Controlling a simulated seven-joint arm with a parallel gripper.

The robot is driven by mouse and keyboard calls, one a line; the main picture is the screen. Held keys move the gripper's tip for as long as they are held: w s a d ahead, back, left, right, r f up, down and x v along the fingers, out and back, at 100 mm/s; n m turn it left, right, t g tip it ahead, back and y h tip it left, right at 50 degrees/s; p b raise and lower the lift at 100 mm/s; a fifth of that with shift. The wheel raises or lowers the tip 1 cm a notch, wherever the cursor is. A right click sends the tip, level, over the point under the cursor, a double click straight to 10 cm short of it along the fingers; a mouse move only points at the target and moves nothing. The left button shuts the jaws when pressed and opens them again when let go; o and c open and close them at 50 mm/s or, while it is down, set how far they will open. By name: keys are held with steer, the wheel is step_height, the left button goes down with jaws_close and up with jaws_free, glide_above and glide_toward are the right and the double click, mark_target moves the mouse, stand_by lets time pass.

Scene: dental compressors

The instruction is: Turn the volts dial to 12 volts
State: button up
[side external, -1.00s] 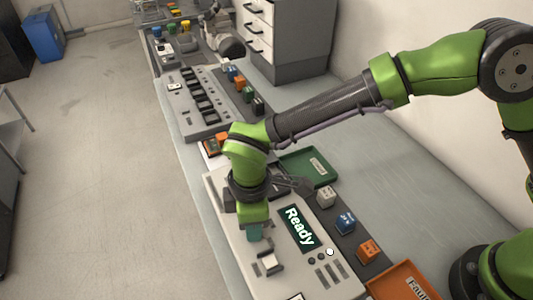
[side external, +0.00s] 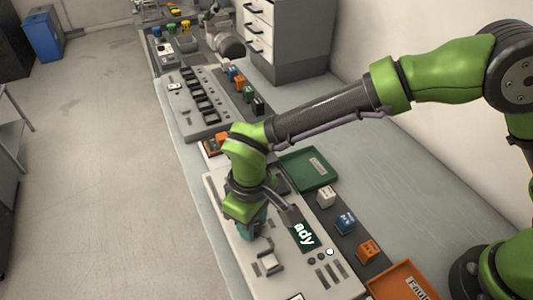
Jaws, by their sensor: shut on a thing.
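My gripper (side external: 256,232) points down at the left part of a light grey test panel (side external: 235,270). A green wrist and a teal part show above the panel. The fingertips are mostly hidden. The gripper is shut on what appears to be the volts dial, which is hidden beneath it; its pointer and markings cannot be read. A dark display (side external: 305,235) on the panel shows the letters "ady", and my wrist covers its left part.
A grey slot fixture (side external: 268,262) and round buttons (side external: 320,255) sit near the display. White (side external: 326,196), blue (side external: 345,222) and orange (side external: 369,250) cubes line the right side. A green tray (side external: 306,168) and an orange tray (side external: 402,285) lie beyond the panel.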

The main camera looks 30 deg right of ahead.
steer(key=shift+r, duration=0.1)
stand_by(0.4)
steer(key=o, duration=1)
steer(key=shift+o, duration=0.2)
step_height(320, 180, up, 17)
